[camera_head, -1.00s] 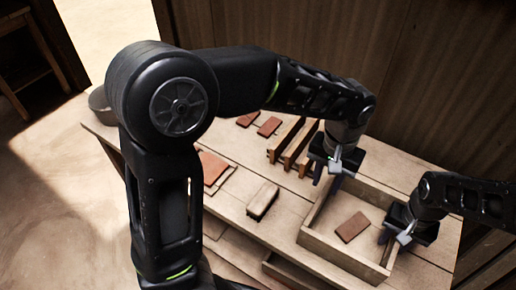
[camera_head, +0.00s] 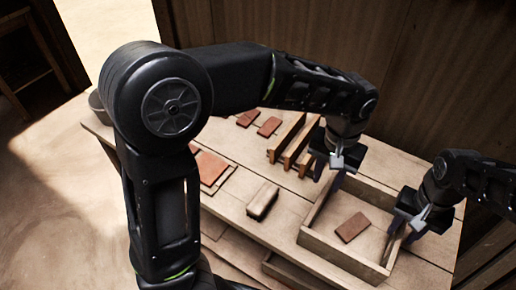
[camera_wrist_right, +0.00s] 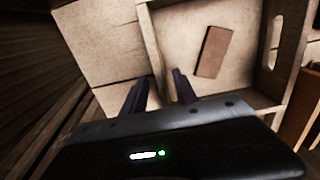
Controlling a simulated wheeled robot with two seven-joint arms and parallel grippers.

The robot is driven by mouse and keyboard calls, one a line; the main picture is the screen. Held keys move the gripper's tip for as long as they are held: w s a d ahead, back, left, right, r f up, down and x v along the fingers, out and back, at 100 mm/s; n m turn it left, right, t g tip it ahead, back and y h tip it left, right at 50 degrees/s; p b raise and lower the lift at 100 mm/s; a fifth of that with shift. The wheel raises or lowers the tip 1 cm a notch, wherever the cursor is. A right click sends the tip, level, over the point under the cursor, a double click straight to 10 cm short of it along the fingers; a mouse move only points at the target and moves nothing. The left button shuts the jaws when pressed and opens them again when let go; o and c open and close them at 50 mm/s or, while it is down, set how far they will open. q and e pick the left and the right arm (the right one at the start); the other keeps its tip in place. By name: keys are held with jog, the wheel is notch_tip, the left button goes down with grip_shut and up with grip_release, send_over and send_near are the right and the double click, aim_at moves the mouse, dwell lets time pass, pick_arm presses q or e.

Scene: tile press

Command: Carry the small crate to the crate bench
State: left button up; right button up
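The small crate (camera_head: 340,253) is an open wooden box at the right end of the wooden bench, with one reddish-brown tile (camera_head: 352,227) lying inside. My left gripper (camera_head: 328,176) is at the crate's far left corner, its dark fingers apart, pointing down. My right gripper (camera_head: 404,226) is at the crate's right wall. In the right wrist view, the right gripper's fingers (camera_wrist_right: 160,84) are apart, on either side of the crate wall (camera_wrist_right: 148,38), with a gap visible. The tile (camera_wrist_right: 213,51) shows there too. I cannot make out the crate bench.
Upright wooden slats (camera_head: 289,139) stand left of the crate. A wooden block (camera_head: 262,200), a tile on a board (camera_head: 209,168) and two small tiles (camera_head: 269,126) lie further left. A dark wooden wall (camera_head: 430,90) stands behind. Open floor (camera_head: 55,200) lies at the left.

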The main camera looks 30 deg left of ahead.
notch_tip(320, 180, up, 6)
jog(key=shift+f, duration=0.2)
dwell(0.5)
